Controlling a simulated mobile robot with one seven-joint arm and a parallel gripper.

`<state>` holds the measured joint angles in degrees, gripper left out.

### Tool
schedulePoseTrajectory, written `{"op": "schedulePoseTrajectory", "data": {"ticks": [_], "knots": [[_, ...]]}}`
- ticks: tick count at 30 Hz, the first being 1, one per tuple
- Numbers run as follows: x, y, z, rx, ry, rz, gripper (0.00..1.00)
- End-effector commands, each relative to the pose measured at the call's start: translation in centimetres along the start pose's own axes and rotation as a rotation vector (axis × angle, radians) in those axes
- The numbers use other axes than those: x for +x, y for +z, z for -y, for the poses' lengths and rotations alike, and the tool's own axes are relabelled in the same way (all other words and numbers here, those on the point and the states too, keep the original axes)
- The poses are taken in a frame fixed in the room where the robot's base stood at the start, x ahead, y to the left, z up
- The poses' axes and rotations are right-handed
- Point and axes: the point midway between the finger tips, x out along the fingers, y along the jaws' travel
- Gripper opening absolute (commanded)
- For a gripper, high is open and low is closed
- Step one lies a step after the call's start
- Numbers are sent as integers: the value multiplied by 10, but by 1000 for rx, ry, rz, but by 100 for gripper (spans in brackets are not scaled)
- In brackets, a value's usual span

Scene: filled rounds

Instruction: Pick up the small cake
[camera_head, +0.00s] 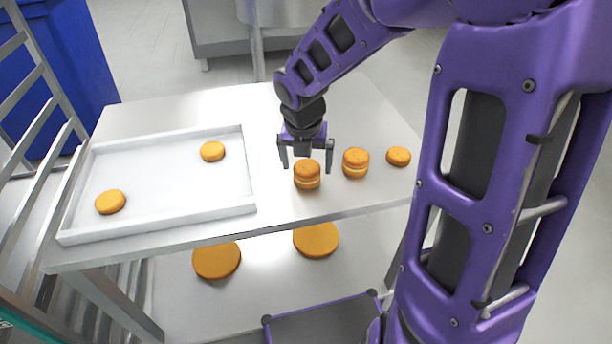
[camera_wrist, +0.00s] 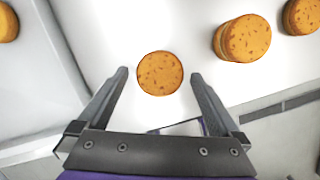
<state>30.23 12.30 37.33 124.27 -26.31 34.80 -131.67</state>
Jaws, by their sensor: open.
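A small cake (camera_head: 307,175), two orange-brown rounds with a pale filling between them, stands on the table right below my gripper (camera_head: 305,168). Its top also shows in the wrist view (camera_wrist: 160,73), roughly centred just beyond my fingertips. My gripper is open and empty, with one finger to each side of that cake and apart from it. A second filled cake (camera_head: 355,163) stands just to the right; it shows in the wrist view (camera_wrist: 242,38) too. A single round (camera_head: 398,156) lies farther right.
A white tray (camera_head: 250,185) on the left of the table (camera_head: 290,215) holds two single rounds (camera_head: 110,202) (camera_head: 212,151). Two larger rounds (camera_head: 216,260) (camera_head: 316,239) lie on the lower shelf. A metal rack (camera_head: 40,75) stands at far left.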

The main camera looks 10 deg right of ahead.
Motion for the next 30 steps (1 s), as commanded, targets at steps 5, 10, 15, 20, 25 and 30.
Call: {"op": "schedulePoseTrajectory", "data": {"ticks": [5,10,15,20,25,30], "knots": [[29,-2,0,0,0,-1,100],[29,0,0,1,0,1,100],[29,-1,0,1,0,1,82],[29,-1,0,1,0,1,53],[28,0,0,0,0,1,52],[19,2,0,0,0,3,52]]}}
